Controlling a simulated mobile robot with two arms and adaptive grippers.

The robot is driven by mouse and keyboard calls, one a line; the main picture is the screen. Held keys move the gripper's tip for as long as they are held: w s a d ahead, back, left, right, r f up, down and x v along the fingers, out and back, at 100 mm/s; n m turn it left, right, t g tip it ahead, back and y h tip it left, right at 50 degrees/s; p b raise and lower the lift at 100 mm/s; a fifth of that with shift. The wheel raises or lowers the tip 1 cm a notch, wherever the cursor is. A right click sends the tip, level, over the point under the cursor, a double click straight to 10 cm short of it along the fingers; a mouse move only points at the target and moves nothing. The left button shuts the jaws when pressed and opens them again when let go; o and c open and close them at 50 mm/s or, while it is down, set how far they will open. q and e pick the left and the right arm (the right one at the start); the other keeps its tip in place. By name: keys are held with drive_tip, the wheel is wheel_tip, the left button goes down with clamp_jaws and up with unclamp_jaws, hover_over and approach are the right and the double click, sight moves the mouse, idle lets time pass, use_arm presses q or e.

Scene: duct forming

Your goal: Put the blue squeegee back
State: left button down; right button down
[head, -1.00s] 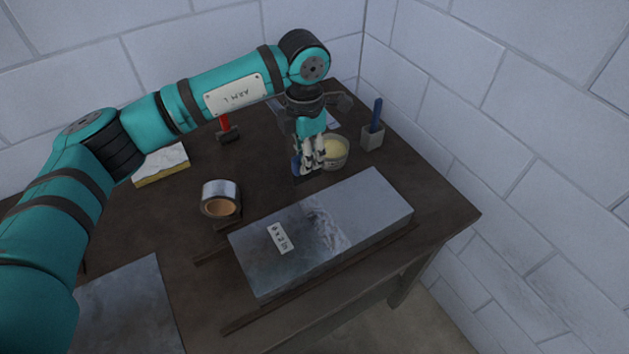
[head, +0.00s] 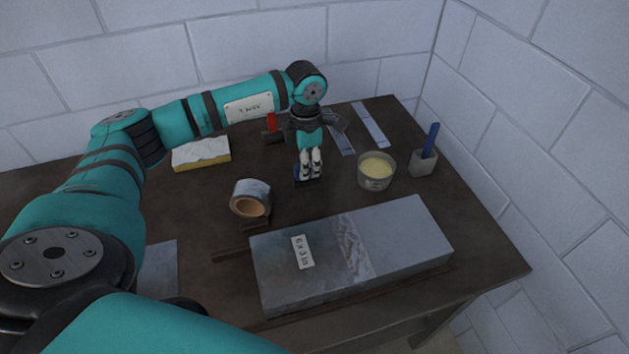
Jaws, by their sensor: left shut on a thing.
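My left gripper (head: 311,174) reaches down over the middle of the table, fingers pointing down. It is shut on the blue squeegee (head: 299,177), of which only a small dark blue part shows around the fingertips. The fingers hide the rest. I cannot tell whether the squeegee touches the table. The gripper is left of a tub of pale yellow paste (head: 376,170), apart from it. My right gripper is out of view.
A grey cup with a blue-handled tool (head: 424,162) stands at the right. A roll of tape (head: 250,201) and the long grey duct (head: 400,242) are nearer. Behind are a red-handled hammer (head: 272,128), pale strips (head: 371,125) and a yellow-white block (head: 201,153).

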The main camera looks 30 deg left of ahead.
sight(308, 182)
use_arm(q)
drive_tip(key=shift+w+f, duration=0.1)
drive_tip(key=shift+f, duration=0.75)
wheel_tip(308, 182, down, 3)
drive_tip(key=shift+r+p, duration=0.1)
drive_tip(key=shift+p, duration=0.5)
drive_tip(key=shift+f, duration=0.4)
drive_tip(key=shift+f, duration=0.1)
drive_tip(key=c, duration=1.1)
unclamp_jaws()
drive_tip(key=shift+c, duration=0.2)
